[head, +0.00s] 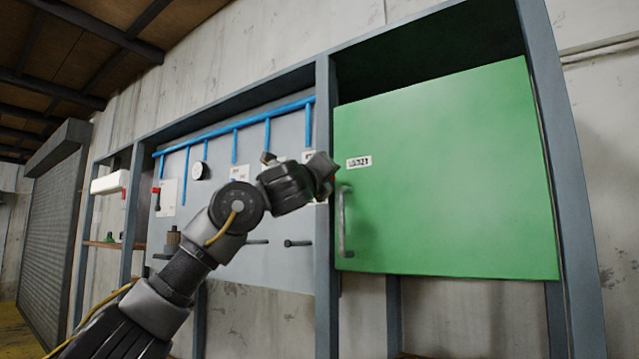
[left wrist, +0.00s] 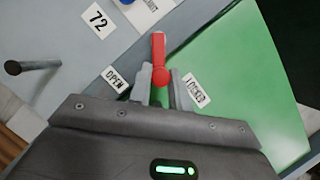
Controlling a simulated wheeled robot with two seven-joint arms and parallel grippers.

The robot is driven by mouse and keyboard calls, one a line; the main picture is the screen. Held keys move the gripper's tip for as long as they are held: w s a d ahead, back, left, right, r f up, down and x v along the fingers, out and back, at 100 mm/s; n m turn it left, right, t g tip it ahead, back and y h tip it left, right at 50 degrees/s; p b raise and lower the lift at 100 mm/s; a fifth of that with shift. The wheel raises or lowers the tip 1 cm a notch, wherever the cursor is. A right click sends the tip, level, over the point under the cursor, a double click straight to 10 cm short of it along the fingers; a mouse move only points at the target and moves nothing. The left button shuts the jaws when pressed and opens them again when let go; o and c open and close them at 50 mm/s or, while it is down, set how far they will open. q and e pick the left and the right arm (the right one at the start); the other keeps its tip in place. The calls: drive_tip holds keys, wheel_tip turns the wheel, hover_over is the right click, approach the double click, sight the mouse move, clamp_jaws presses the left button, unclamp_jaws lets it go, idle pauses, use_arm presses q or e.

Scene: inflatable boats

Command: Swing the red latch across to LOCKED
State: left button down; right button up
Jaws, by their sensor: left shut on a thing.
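The red latch (left wrist: 158,52) shows in the left wrist view as a short bar with a round end at its lower side. That round end lies between the fingertips of my left gripper (left wrist: 161,82), which is shut on it. The OPEN label (left wrist: 115,79) is left of the latch and the LOCKED label (left wrist: 196,90) is right of it; the bar lies between the two. In the head view my left gripper (head: 325,175) is at the post beside the green door (head: 450,180) and hides the latch. My right gripper is in neither view.
The green door has a grey vertical handle (head: 345,222) just right of my gripper. Blue pipes (head: 235,128) run across the grey panel to the left, with a dark peg (head: 298,243) below.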

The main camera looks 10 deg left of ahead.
use_arm(q)
drive_tip(key=shift+s+d+r+n+g+y+p, duration=0.15)
drive_tip(key=shift+r+n+g+y+p, duration=0.3)
drive_tip(key=shift+n, duration=1)
drive_tip(key=shift+d+r+n+g+y+p, duration=0.2)
drive_tip(key=shift+r+n+g+y+p, duration=0.25)
drive_tip(key=shift+n, duration=1.05)
drive_tip(key=shift+s+d+r+n+g+y+p, duration=0.15)
drive_tip(key=shift+r+n+y+p, duration=0.35)
drive_tip(key=shift+n, duration=0.95)
drive_tip(key=shift+w+r, duration=0.1)
drive_tip(key=shift+r, duration=0.05)
drive_tip(key=c, duration=1.3)
unclamp_jaws()
drive_tip(key=shift+a, duration=0.1)
drive_tip(key=s+b, duration=0.8)
drive_tip(key=s, duration=0.2)
drive_tip(key=shift+s+f, duration=0.4)
drive_tip(key=shift+f, duration=0.05)
